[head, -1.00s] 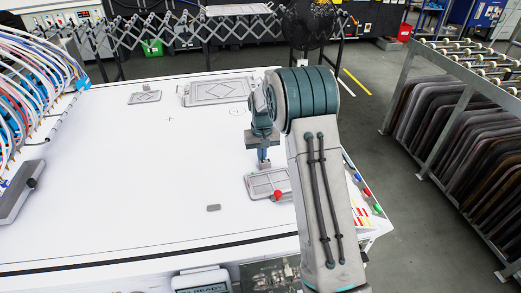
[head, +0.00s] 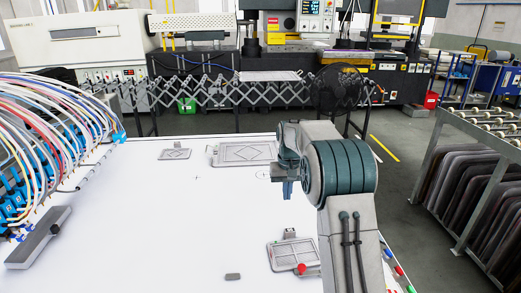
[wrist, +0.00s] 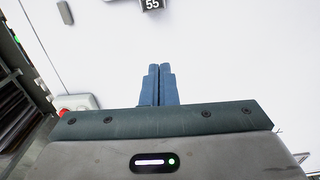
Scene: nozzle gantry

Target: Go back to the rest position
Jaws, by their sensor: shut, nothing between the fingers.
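My gripper (head: 288,190) hangs over the right part of the white table, fingers down, clear of the tabletop. In the wrist view its two blue fingers (wrist: 158,72) are pressed together with nothing between them. Below it in the head view lies a grey framed plate (head: 281,258) with a small upright grey piece (head: 290,233) at its back edge. A red knob (head: 301,268) shows at the plate's front right. My arm hides part of the table to the right.
A small grey block (head: 232,276) lies left of the plate. Two flat grey frames, a small one (head: 174,154) and a larger one (head: 222,161), lie at the back. Coloured hoses (head: 50,110) and a grey bar (head: 38,240) are at left. The table's middle is clear.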

